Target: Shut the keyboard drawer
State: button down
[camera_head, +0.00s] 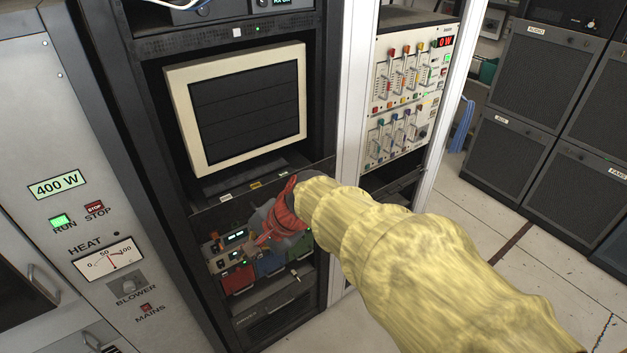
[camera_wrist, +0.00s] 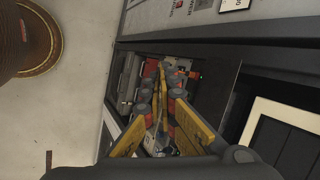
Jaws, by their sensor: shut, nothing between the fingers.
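My gripper (camera_head: 270,232) is red and grey, shut and empty, in front of the rack below the cream-framed monitor (camera_head: 180,85). In the wrist view its yellow fingers (camera_wrist: 166,85) point at the rack's lower equipment. A dark, flat ledge (camera_head: 222,208) with small labels runs under the monitor and looks like the keyboard drawer. My gripper is just below and in front of its right part. A dark flat surface beside the monitor in the wrist view (camera_wrist: 218,82) may be the same part. No keyboard is visible, and I cannot tell how far the drawer stands out.
Units with red, green and blue fronts (camera_head: 237,279) sit below the ledge. A grey cabinet (camera_head: 65,130) stands at left. A white rack post (camera_head: 345,110) and slider panel (camera_head: 405,90) are right of the monitor. Clear floor (camera_head: 490,215) lies at right.

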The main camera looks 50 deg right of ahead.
jog(key=w+d+m+t+h+p, duration=0.1)
jog(key=d+m+p, duration=0.1)
jog(key=d+m, duration=0.4)
jog(key=w+d+m+t+p, duration=0.1)
jog(key=w+d+m+p, duration=0.15)
jog(key=d+m, duration=0.35)
jog(key=s+d+f+m+h+p, duration=0.1)
jog(key=s+d+m+h+p, duration=0.15)
jog(key=d+m, duration=0.45)
jog(key=s+d+f+m+h+p, duration=0.1)
jog(key=s+d+m+p, duration=0.25)
jog(key=d, duration=0.65)
jog(key=w+d+f, duration=0.2)
jog(key=w+f, duration=0.4)
jog(key=w, duration=0.4)
jog(key=shift+w+d+f+t+b, duration=0.3)
jog(key=shift+w+d+f+t, duration=0.05)
jog(key=shift+d+f+t, duration=0.05)
jog(key=shift+w, duration=0.1)
jog(key=w, duration=0.3)
jog(key=w+d+b, duration=0.1)
jog(key=w, duration=0.2)
jog(key=w+d, duration=0.1)
jog(key=w, duration=0.2)
jog(key=shift+w+d+b, duration=0.15)
jog(key=shift+w+b, duration=0.05)
jog(key=shift+b, duration=0.15)
jog(key=shift+s, duration=0.1)
